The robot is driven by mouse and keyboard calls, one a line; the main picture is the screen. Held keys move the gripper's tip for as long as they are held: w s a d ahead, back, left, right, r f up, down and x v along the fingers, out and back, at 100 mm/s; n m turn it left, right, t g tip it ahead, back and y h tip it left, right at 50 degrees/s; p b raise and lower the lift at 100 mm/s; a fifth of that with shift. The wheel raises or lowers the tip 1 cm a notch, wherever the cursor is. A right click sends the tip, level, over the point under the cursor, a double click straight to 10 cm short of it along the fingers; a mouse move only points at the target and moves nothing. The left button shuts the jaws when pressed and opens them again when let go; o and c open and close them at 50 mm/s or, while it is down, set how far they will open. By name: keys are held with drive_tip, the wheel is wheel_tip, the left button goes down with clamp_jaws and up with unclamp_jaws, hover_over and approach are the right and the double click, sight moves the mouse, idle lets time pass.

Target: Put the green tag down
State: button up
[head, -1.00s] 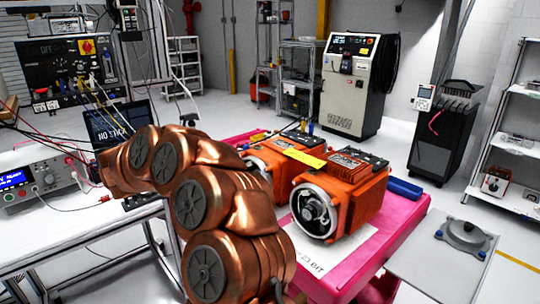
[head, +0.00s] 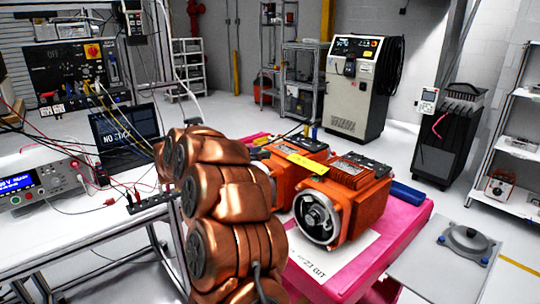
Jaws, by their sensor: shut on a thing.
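The rear orange motor (head: 290,155) is partly behind my arm.
The motors stand on a pink cart (head: 408,222) with a printed white sheet (head: 335,262). The left bench (head: 105,225) holds a power supply (head: 35,185), a laptop (head: 125,130) and cables. A grey plate (head: 440,265) with a round fixture (head: 468,240) is at right.

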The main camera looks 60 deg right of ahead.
drive_tip(key=d, duration=0.3)
drive_tip(key=d+p, duration=0.1)
drive_tip(key=d, duration=0.2)
drive_tip(key=shift+w+f, duration=0.1)
drive_tip(key=shift+f, duration=0.1)
drive_tip(key=shift+d+f, duration=0.25)
drive_tip(key=shift+d, duration=0.1)
drive_tip(key=shift+w+a+f, duration=0.1)
drive_tip(key=shift+f, duration=1.5)
drive_tip(key=shift+f, duration=0.1)
drive_tip(key=o, duration=1)
drive_tip(key=shift+o, duration=0.2)
drive_tip(key=shift+a, duration=0.2)
drive_tip(key=b+v, duration=0.1)
drive_tip(key=v, duration=1)
drive_tip(key=shift+a+b, duration=0.3)
drive_tip(key=shift+a, duration=0.05)
